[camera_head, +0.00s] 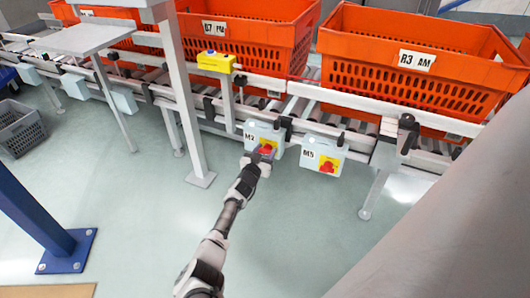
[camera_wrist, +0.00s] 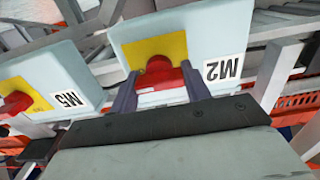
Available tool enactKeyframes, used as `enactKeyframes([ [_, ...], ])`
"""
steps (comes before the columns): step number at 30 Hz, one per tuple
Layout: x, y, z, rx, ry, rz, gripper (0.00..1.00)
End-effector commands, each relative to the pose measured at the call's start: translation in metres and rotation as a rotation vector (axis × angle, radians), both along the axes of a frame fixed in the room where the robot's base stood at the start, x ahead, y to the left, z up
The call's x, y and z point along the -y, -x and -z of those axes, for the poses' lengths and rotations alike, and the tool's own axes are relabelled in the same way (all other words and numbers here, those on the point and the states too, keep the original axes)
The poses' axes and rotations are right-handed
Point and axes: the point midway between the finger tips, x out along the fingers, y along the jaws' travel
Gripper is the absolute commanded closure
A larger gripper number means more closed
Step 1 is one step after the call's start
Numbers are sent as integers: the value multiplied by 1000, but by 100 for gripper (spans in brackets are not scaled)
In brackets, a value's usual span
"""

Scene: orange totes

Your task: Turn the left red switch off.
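The left red switch (camera_wrist: 160,76) sits on a yellow plate on the pale blue box marked M2 (camera_wrist: 207,34). In the head view this box (camera_head: 263,136) hangs from the conveyor rail, left of the M5 box. My gripper (camera_head: 262,157) reaches up to its front and partly covers the switch. In the wrist view, which is upside down, the fingers of my gripper (camera_wrist: 160,92) stand on either side of the red handle, very near it or touching. I cannot tell whether they press on it.
The M5 box (camera_head: 320,156) with its own red switch (camera_head: 327,168) hangs close to the right. Orange totes (camera_head: 405,62) stand on the conveyor above. A yellow box (camera_head: 215,62) sits on a post. A grey upright (camera_head: 180,90) stands to the left. The floor in front is clear.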

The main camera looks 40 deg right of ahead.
Motion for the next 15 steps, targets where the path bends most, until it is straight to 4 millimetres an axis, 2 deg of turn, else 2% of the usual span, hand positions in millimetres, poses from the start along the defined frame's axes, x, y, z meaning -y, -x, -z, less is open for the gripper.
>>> enactKeyframes([
  [1,0,0,0,0,0,0,68],
  [3,0,0,0,0,0,0,76],
  [15,0,0,-1,-73,39,0,76],
])
